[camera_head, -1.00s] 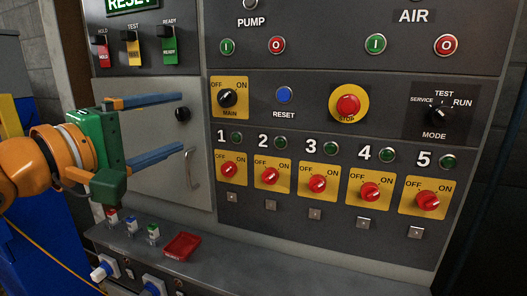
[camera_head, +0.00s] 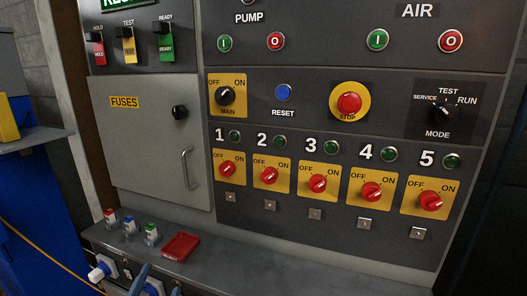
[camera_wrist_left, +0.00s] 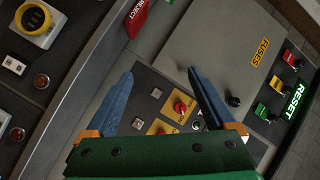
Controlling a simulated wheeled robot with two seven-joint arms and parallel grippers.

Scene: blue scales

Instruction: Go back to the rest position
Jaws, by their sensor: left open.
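My left gripper (camera_wrist_left: 160,100) shows in the left wrist view with its two blue fingers spread apart and nothing between them. In the head view only small blue finger parts (camera_head: 141,280) show at the bottom edge, below the shelf. The control panel (camera_head: 300,130) stands in front, apart from the fingers. Its fuses door (camera_head: 150,150) is closed, with a handle and a black knob. The fuses door also shows in the left wrist view (camera_wrist_left: 215,60). My right gripper is in neither view.
A grey shelf (camera_head: 220,262) juts out below the panel and carries a red tray (camera_head: 180,246) and several small coloured fuses (camera_head: 129,226). White and blue plugs (camera_head: 103,268) sit on its front. A blue cabinet (camera_head: 35,210) stands at the left.

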